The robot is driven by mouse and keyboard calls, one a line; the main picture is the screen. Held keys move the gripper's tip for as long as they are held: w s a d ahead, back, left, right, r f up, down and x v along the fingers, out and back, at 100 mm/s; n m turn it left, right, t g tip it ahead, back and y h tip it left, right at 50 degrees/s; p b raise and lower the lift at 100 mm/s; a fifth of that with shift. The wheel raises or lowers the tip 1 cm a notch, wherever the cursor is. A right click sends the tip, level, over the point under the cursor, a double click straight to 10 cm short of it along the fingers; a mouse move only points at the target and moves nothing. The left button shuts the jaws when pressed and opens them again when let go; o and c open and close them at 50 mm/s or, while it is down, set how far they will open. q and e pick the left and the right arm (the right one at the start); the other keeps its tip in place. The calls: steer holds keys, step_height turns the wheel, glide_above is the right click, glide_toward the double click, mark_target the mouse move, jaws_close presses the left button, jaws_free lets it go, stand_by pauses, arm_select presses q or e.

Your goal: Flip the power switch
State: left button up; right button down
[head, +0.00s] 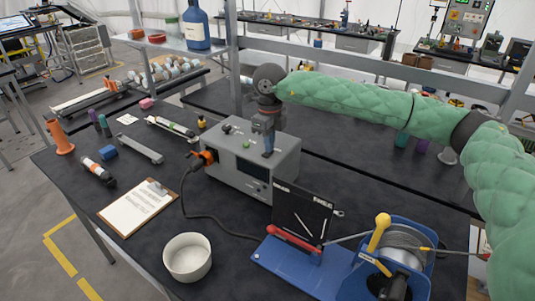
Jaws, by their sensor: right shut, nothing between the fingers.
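A grey metal box (226,163) stands on the dark table, with a dark panel on its front. Small black parts (228,129) and a small green spot (246,145) show on its top. I cannot tell which part is the power switch. My right gripper (267,150) comes in from the right on a green padded arm. It points down at the top of the box near the front edge, shut and empty. I cannot tell whether it touches the box. The gripper and wrist hide part of the top. My left gripper is not in view.
An orange plug (204,157) with a black cable is at the box's left side. A blue winch (385,262) and a dark upright panel (300,214) stand in front. A white bowl (187,257) and a clipboard (138,207) lie at the left front. A metal rail (380,61) crosses behind.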

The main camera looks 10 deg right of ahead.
steer(key=shift+r, duration=0.1)
step_height(320, 180, up, 7)
stand_by(1.1)
